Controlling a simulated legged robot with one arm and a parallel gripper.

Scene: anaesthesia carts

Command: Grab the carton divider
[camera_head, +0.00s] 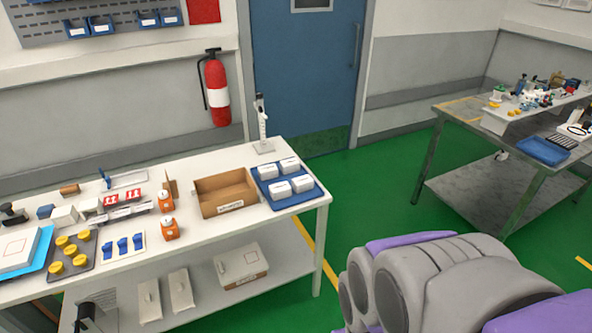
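An open brown carton (211,207) with a white label on its front sits near the right end of the white table. A thin brown cardboard piece (171,187), which looks like the carton divider, stands upright just left of the carton, apart from it. An orange bottle (167,203) partly hides its lower part. The carton looks empty inside. My gripper is not in view; only grey and purple parts of my own body show at the lower right.
A blue tray with white boxes (286,202) lies right of the carton. A second orange bottle (170,232) stands near the table's front edge. A stand (263,138) is behind. Green floor is clear between this table and the right table (468,113).

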